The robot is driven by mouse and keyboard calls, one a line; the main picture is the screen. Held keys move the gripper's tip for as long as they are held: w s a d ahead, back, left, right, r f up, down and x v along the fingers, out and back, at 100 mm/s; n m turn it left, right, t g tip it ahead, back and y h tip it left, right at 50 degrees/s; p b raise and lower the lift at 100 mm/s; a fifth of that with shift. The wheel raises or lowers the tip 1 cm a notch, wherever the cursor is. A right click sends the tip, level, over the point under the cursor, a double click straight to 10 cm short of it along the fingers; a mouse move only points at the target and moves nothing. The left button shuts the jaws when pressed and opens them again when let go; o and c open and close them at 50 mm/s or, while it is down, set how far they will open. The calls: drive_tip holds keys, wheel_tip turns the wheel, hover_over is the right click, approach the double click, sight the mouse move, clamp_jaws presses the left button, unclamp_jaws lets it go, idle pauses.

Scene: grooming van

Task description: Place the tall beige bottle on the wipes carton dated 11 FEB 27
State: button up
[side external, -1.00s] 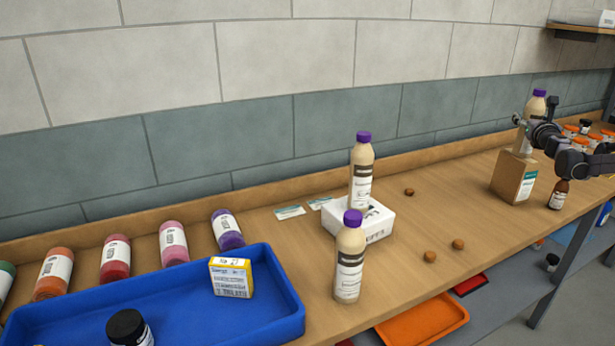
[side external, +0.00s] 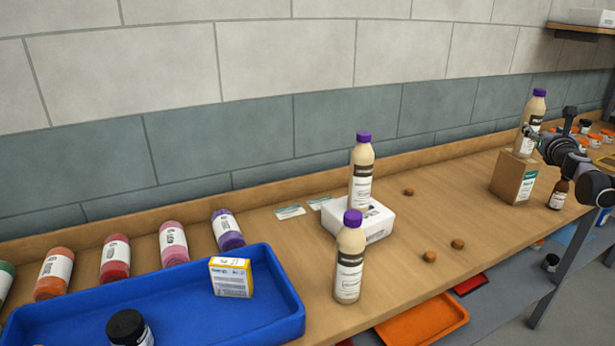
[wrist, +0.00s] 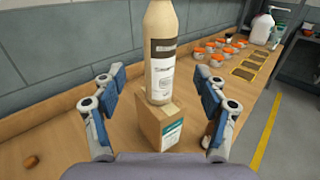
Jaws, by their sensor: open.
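A tall beige bottle with a purple cap (side external: 532,115) stands upright on a brown carton (side external: 513,178) at the right; the bottle also shows in the wrist view (wrist: 161,52), its cap cut off, on the carton (wrist: 163,128). My gripper (side external: 550,130) is open beside this bottle. In the wrist view its fingers (wrist: 160,85) are spread to either side and the bottle stands clear of both. A second beige bottle (side external: 361,175) stands on a white carton (side external: 379,224). A third (side external: 349,265) stands on the bench before it. The carton dates are too small to read.
A small brown bottle (side external: 558,194) stands right of the brown carton. A blue tray (side external: 275,283) holds a yellow-white box (side external: 231,277) and a black-capped jar. Several coloured bottles lie behind it. Small brown lumps (side external: 458,244) dot the otherwise clear bench middle.

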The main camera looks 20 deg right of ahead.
drive_tip(key=s+a+m+g+y, duration=0.2)
drive_tip(key=s+a+m+y, duration=0.15)
drive_tip(key=a+m, duration=1.3)
drive_tip(key=s+a+f+m+g+y, duration=0.1)
drive_tip(key=s+a+f+m+y, duration=0.2)
drive_tip(key=a, duration=0.6)
drive_tip(key=s+a+f+m+g+y, duration=0.1)
drive_tip(key=s+a+f+m+y, duration=0.2)
drive_tip(key=s+a+f, duration=0.3)
drive_tip(key=s+a+f+m+g+y, duration=0.1)
drive_tip(key=s+a+f+m+y, duration=0.2)
drive_tip(key=a, duration=1)
wheel_tip(320, 180, down, 2)
drive_tip(key=s+m, duration=0.1)
drive_tip(key=s, duration=0.1)
drive_tip(key=shift+s+a+g, duration=0.25)
drive_tip(key=shift+s+g, duration=0.1)
drive_tip(key=shift+g, duration=0.05)
